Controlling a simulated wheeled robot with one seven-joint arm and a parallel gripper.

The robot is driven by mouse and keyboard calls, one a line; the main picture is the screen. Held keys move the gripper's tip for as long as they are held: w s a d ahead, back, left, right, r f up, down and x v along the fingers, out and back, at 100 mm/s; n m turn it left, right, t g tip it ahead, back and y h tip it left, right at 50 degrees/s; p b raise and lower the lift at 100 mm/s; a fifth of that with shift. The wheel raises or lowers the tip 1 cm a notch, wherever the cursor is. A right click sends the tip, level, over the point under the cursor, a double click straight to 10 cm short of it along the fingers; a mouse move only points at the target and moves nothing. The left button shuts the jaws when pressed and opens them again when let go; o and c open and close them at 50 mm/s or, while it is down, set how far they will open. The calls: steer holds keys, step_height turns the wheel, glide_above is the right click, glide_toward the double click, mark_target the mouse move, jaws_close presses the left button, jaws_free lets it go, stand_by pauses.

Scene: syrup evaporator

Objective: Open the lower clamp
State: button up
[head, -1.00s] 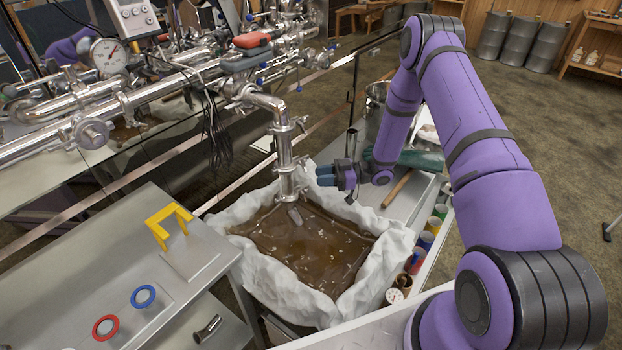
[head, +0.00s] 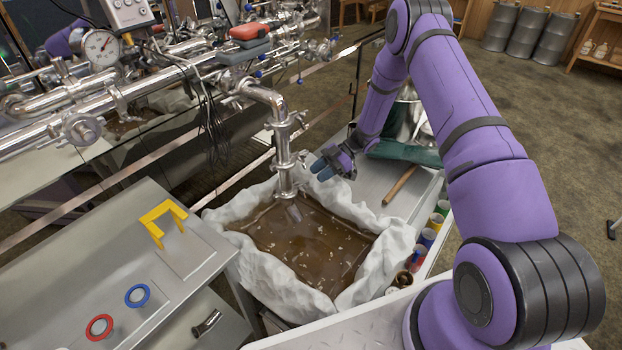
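The steel downpipe (head: 280,105) hangs from the pipework over the lined basin. The lower clamp (head: 285,163) is a shiny ring around its vertical part, with a small part sticking out at its right side. I cannot tell whether the clamp is open or shut. Another clamp (head: 284,122) sits higher on the same pipe. My gripper (head: 319,169) is just right of the lower clamp, at about its height in the picture, with its blue fingertips pointing left towards it. A small gap shows between the fingertips and the clamp. The finger spacing is too small to judge.
A basin with a crumpled white liner (head: 262,275) holds brown liquid below the pipe. A metal bench (head: 75,265) at left bears a yellow bracket (head: 160,222), a red ring (head: 99,327) and a blue ring (head: 138,295). Behind my gripper are a green cloth (head: 405,152) and a wooden stick (head: 399,185).

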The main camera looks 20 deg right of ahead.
mark_target(307, 181)
steer(key=shift+x, duration=1.8)
steer(key=shift+c, duration=0.4)
jaws_close()
